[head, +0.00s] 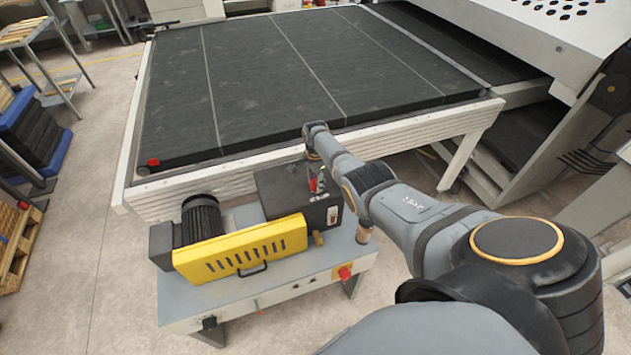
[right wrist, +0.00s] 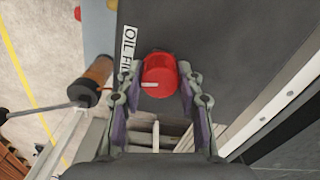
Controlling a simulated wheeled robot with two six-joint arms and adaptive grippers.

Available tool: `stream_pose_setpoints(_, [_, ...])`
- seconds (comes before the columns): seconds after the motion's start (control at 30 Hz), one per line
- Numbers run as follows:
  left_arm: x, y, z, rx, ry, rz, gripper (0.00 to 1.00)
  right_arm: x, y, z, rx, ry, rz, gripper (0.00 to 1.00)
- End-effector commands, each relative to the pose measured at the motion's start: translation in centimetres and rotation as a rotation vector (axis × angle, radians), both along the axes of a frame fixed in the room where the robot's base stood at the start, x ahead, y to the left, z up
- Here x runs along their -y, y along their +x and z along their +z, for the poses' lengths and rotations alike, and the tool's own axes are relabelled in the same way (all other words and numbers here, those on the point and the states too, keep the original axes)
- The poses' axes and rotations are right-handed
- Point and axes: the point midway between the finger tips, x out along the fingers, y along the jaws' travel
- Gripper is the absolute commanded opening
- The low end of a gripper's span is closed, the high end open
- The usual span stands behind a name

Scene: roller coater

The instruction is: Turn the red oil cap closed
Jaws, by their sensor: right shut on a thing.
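The red oil cap (right wrist: 160,76) sits on the dark top of the oil tank, beside a white label reading "OIL FIL…" (right wrist: 128,48). In the right wrist view my right gripper (right wrist: 160,84) has its fingers on both sides of the cap, shut on it. In the head view the dark tank (head: 283,190) stands on the grey machine base. My right arm reaches over it from the right, and a bit of red shows near the gripper (head: 317,184). My left gripper is not in view.
A yellow guard (head: 240,248) and a black motor (head: 202,217) stand left of the tank. A red button (head: 344,273) is on the base's front. A large dark conveyor bed (head: 290,80) lies behind. A cylindrical amber part (right wrist: 97,70) is left of the gripper.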

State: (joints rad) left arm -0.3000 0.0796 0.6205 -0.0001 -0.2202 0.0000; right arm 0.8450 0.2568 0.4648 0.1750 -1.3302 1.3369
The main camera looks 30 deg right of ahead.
Motion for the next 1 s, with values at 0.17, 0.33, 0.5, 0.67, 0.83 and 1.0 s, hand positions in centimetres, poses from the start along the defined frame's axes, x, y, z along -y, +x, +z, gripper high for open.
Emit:
stream_pose_setpoints(0.17, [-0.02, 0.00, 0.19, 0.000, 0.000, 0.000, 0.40, 0.07, 0.13, 0.20, 0.003, -0.002, -0.113, 0.05])
stream_pose_setpoints(0.33, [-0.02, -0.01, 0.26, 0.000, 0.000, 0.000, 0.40, 0.09, 0.14, 0.18, 0.004, -0.002, -0.189, 0.05])
stream_pose_setpoints(0.5, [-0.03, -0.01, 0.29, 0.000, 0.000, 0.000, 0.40, 0.10, 0.16, 0.18, 0.005, -0.002, -0.231, 0.05])
stream_pose_setpoints(0.67, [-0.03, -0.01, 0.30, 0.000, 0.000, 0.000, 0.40, 0.10, 0.16, 0.17, 0.005, -0.002, -0.248, 0.05])
stream_pose_setpoints(0.83, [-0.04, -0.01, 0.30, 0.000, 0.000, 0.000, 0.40, 0.10, 0.17, 0.18, 0.005, -0.002, -0.251, 0.05])
stream_pose_setpoints(1.0, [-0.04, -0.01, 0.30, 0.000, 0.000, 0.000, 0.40, 0.10, 0.16, 0.18, 0.005, -0.002, -0.251, 0.05])
